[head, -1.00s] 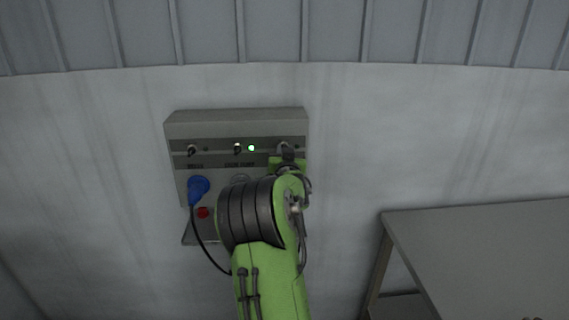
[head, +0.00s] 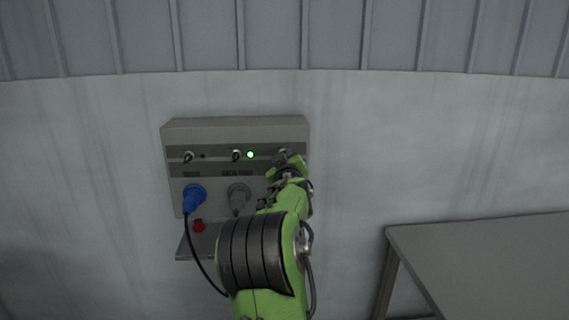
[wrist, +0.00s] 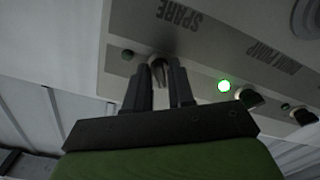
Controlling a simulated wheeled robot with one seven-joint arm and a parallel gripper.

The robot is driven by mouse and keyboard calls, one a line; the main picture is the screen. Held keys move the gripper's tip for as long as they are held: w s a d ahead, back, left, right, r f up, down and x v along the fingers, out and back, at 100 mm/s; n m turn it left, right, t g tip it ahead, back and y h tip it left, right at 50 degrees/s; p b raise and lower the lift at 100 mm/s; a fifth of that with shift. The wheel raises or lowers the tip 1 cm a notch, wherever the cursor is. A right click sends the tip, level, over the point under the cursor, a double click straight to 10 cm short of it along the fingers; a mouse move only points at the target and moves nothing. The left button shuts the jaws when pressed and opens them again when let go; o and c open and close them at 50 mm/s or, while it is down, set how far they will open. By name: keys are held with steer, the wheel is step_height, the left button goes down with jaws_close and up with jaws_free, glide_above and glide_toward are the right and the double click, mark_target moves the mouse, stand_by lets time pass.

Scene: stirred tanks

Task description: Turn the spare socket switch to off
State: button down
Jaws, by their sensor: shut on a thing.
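The spare socket switch (wrist: 158,70) shows in the wrist view, a small metallic knob below the word SPARE. My gripper (wrist: 160,95) has one finger on each side of it and is shut on it. The knob's exact angle is hard to make out between the fingers. The small lamp (wrist: 127,55) beside it is dark. In the head view, my gripper (head: 287,160) is at the right end of the grey socket panel (head: 220,126) and hides the spare switch.
The middle switch (head: 236,156) has a lit green lamp (head: 250,155) beside it. The left switch (head: 188,157) is also on the panel. A grey table (head: 480,250) stands right.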

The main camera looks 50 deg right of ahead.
stand_by(0.4)
steer(key=c, duration=1.2)
jaws_free()
steer(key=b+v, duration=0.1)
steer(key=v, duration=1.4)
steer(key=shift+s+a, duration=0.3)
